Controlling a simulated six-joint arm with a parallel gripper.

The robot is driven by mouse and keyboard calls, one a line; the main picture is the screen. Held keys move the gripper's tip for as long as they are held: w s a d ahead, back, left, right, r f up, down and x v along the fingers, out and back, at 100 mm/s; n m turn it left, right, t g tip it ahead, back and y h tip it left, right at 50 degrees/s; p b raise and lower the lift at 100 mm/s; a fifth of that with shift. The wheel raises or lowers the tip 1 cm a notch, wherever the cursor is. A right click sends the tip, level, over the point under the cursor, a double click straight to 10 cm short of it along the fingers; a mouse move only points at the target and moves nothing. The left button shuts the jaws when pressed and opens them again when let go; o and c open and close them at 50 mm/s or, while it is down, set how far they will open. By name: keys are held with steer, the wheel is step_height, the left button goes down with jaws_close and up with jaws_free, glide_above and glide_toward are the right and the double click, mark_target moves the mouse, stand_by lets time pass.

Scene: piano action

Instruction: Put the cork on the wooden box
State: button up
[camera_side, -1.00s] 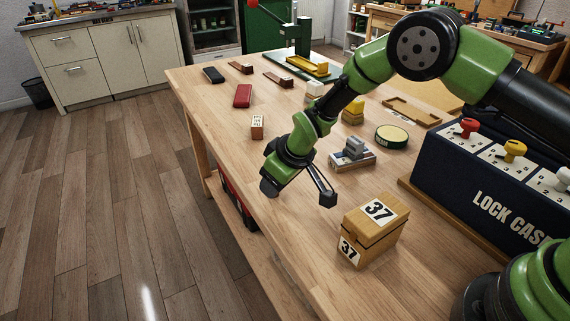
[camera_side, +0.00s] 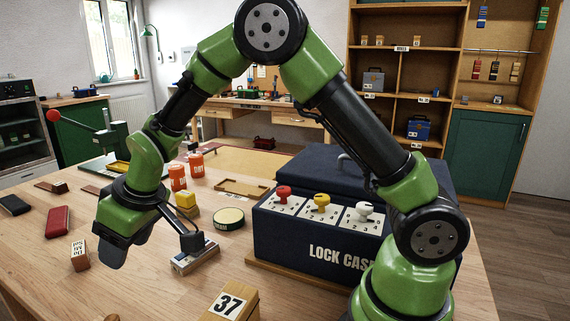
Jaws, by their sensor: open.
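The wooden box (camera_side: 228,304), a light wood block marked 37, stands at the bottom edge, partly cut off by the frame. I cannot make out a cork for certain. A small brownish tip (camera_side: 112,318) shows at the bottom edge, too cut off to identify. My gripper (camera_side: 152,248) hangs over the left part of the table with its two fingers spread wide and nothing visible between them. It is left of and higher than the wooden box in the picture.
A dark lock case (camera_side: 310,238) with red, yellow and white knobs stands right of centre. Near my gripper are a metal-topped block (camera_side: 196,258), a small lettered block (camera_side: 80,256), a round green tin (camera_side: 229,218) and orange jars (camera_side: 178,177). A red case (camera_side: 58,222) lies left.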

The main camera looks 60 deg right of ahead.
steer(key=s+d+r+m, duration=0.25)
steer(key=s+r, duration=0.25)
steer(key=r, duration=0.3)
steer(key=s+d+r+m+t, duration=0.1)
steer(key=s+d+r+m, duration=0.1)
steer(key=s, duration=0.7)
steer(key=s+d+r+m+t, duration=0.1)
steer(key=s+d+r+m, duration=0.1)
steer(key=s, duration=0.7)
step_height(320, 180, up, 3)
steer(key=shift+s+d+f, duration=0.2)
steer(key=shift+s+d, duration=0.15)
steer(key=shift+d, duration=0.3)
steer(key=shift+o, duration=0.8)
steer(key=shift+s+f+m, duration=0.1)
steer(key=shift+s+m, duration=0.35)
